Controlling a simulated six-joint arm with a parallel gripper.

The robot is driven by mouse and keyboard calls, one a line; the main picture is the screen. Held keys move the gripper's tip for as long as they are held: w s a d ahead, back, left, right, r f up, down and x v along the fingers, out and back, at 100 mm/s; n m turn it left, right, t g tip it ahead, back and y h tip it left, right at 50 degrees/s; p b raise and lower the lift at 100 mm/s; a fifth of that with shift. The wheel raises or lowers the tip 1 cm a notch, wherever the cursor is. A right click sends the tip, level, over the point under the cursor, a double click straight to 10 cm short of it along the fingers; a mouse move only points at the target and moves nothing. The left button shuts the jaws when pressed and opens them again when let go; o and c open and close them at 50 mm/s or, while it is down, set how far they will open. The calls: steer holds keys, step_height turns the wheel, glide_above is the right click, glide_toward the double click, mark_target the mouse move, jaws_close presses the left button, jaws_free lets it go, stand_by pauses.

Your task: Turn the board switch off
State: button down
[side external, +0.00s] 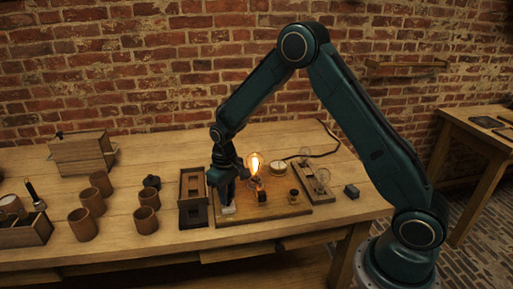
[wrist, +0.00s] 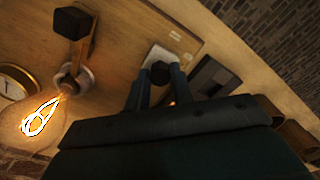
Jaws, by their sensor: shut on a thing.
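The wooden board (side external: 290,212) lies on the bench. A white-based switch (side external: 228,210) with a black knob sits at the board's left end. In the wrist view the black knob (wrist: 160,72) is between my fingertips, in front of the pale base (wrist: 165,54). My gripper (side external: 226,192) points down over the switch and is shut on the knob; it also shows in the wrist view (wrist: 156,90). The bulb (side external: 254,162) on the board glows; its bright filament shows in the wrist view (wrist: 40,116). My fingers hide part of the switch, and its lever position is unclear.
A dark-bottomed wooden tray (side external: 193,190) stands close left of my gripper. A black block (side external: 262,197) and a round dial (side external: 277,168) are on the board. Several wooden cups (side external: 146,219) stand left.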

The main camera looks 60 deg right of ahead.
steer(key=n, duration=1.1)
stand_by(0.3)
stand_by(0.3)
steer(key=c, duration=1.2)
jaws_free()
steer(key=shift+r, duration=0.1)
step_height(320, 180, up, 14)
